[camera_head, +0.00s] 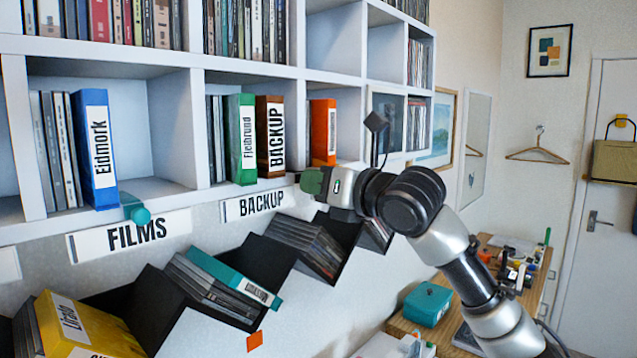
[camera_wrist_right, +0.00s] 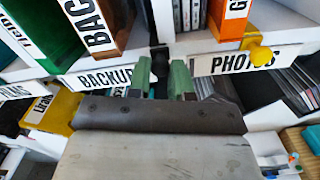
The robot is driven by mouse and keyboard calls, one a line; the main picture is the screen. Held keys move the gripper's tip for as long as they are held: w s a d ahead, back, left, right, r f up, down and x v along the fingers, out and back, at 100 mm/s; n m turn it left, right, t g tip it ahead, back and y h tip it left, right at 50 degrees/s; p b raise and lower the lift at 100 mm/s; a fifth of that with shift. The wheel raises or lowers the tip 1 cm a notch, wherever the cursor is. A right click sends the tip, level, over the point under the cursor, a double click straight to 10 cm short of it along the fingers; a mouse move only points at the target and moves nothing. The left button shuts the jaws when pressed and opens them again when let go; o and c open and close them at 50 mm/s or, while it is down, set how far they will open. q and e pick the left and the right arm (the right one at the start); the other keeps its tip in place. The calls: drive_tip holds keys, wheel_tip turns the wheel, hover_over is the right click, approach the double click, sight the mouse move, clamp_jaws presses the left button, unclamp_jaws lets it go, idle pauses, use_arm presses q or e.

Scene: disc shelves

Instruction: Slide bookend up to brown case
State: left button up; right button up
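The brown case (camera_head: 270,135), with a white BACKUP label, stands upright on the middle shelf, right of a green case. In the right wrist view the brown case (camera_wrist_right: 122,22) is at upper left. A thin dark upright piece with a dark lower end (camera_wrist_right: 159,58), seemingly the bookend, is right of it, with a gap between them. My right gripper (camera_head: 312,181) is at the shelf's front edge, right of the brown case. In the wrist view its green fingers (camera_wrist_right: 163,74) stand apart around the dark end; whether they press on it is unclear. My left gripper is not in view.
A teal knob (camera_head: 138,213) sits at the shelf front by the blue case (camera_head: 97,150). A yellow knob (camera_wrist_right: 258,50) is below the orange case (camera_wrist_right: 232,18). Sloped dark bins (camera_head: 262,262) with cases lie below the shelf.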

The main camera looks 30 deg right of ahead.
clamp_jaws()
drive_tip(key=shift+a, duration=0.1)
drive_tip(key=a, duration=0.1)
drive_tip(key=s+a+p, duration=0.1)
drive_tip(key=a, duration=0.1)
drive_tip(key=shift+s+a, duration=0.1)
drive_tip(key=shift+a, duration=0.1)
drive_tip(key=shift+s+a, duration=0.15)
drive_tip(key=shift+a, duration=0.3)
drive_tip(key=o, duration=0.8)
unclamp_jaws()
drive_tip(key=shift+c, duration=0.2)
drive_tip(key=shift+d, duration=0.1)
